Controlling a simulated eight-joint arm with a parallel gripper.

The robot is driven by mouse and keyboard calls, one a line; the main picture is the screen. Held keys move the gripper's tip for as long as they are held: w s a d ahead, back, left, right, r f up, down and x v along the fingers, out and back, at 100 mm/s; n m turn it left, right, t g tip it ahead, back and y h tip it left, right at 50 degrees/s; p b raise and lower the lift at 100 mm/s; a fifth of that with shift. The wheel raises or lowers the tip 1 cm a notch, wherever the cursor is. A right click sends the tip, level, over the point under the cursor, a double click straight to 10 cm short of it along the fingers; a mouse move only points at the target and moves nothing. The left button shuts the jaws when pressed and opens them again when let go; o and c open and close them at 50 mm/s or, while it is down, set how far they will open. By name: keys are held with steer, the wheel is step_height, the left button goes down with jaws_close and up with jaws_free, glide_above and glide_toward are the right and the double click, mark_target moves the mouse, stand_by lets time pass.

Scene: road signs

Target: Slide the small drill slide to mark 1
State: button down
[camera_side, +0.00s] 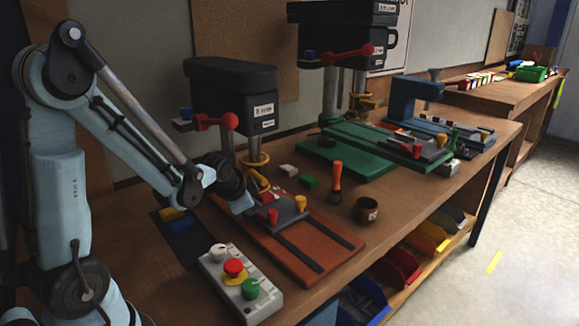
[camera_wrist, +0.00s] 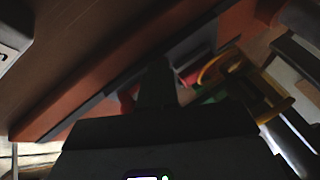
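The small drill (camera_side: 232,95) stands at the left of the bench, with a black head and a red-knobbed handle. Its slide (camera_side: 288,213) is a grey block with red and yellow knobs, at the drill end of the orange-red base (camera_side: 312,242). Two dark rails run from it toward the base's near right end. My gripper (camera_side: 246,204) is at the slide's left side, close to or touching it. Its fingers are mostly hidden in the side view. The dark wrist view shows the base (camera_wrist: 90,92) running diagonally behind my black gripper parts. No mark numbers are readable.
A control box (camera_side: 240,284) with white, red and green knobs stands in front of the base.

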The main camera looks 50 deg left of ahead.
steer(key=shift+d, duration=0.15)
steer(key=d, duration=0.1)
steer(key=s+d, duration=0.1)
steer(key=d+r, duration=0.1)
steer(key=shift+s+d+r, duration=0.1)
steer(key=shift+s+d, duration=0.2)
steer(key=shift+s, duration=0.1)
steer(key=shift+v, duration=4.7)
steer(key=w+d+f+n+g+y, duration=0.1)
steer(key=w+d+n, duration=0.1)
steer(key=w+d, duration=0.35)
steer(key=w+d+f+n+y, duration=0.2)
steer(key=w+d+n, duration=0.1)
steer(key=w+d, duration=0.3)
steer(key=x, duration=0.6)
steer(key=s+x, duration=0.1)
steer(key=x, duration=0.2)
steer(key=shift+d+f, duration=0.15)
steer(key=shift+f, duration=0.3)
steer(key=shift+a+r, duration=0.1)
steer(key=shift+a, duration=1.75)
steer(key=shift+a, duration=0.1)
